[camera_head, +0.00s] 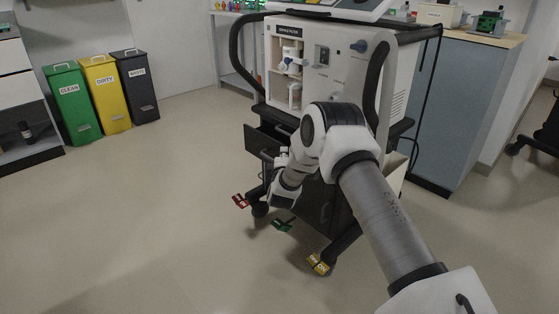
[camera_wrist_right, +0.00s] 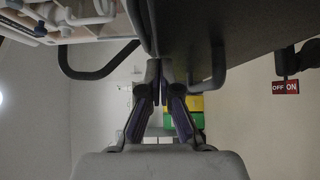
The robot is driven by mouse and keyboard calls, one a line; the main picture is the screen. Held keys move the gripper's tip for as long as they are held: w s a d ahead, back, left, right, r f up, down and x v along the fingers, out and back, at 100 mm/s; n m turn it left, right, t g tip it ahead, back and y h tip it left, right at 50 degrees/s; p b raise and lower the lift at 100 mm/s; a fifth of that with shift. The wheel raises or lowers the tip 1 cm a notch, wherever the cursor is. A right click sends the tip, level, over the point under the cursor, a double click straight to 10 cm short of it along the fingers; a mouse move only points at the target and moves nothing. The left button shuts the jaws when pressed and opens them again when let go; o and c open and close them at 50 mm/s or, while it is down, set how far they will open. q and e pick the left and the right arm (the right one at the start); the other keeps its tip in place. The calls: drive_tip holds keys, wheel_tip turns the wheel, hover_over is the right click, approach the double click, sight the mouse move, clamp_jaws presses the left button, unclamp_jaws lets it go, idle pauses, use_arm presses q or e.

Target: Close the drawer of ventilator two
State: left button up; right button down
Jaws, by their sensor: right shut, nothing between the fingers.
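The ventilator (camera_head: 320,58) is a white and grey unit on a dark wheeled cart. Its dark drawer (camera_head: 262,142) sticks out at the cart's left, below the white body; my right arm hides part of it. My right gripper (camera_head: 282,155) is beside the drawer front, its fingers shut and empty. In the right wrist view, the closed fingers (camera_wrist_right: 166,72) are close to a dark panel (camera_wrist_right: 270,25) of the cart; I cannot tell whether they touch it. A dark bar handle (camera_wrist_right: 216,72) shows beside the fingers there. My left gripper is not in view.
Red (camera_head: 241,201), green (camera_head: 282,225) and yellow (camera_head: 318,263) tags mark the cart's feet. Green (camera_head: 73,100), yellow (camera_head: 106,95) and dark (camera_head: 137,88) bins stand at the back left. A blue-grey cabinet (camera_head: 455,110) is at right. The floor at left is clear.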

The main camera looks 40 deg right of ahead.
drive_tip(key=d+p, duration=0.1)
drive_tip(key=d, duration=0.3)
drive_tip(key=shift+w+r, duration=0.1)
drive_tip(key=shift+w, duration=0.05)
drive_tip(key=shift+d, duration=0.25)
drive_tip(key=shift+a, duration=0.1)
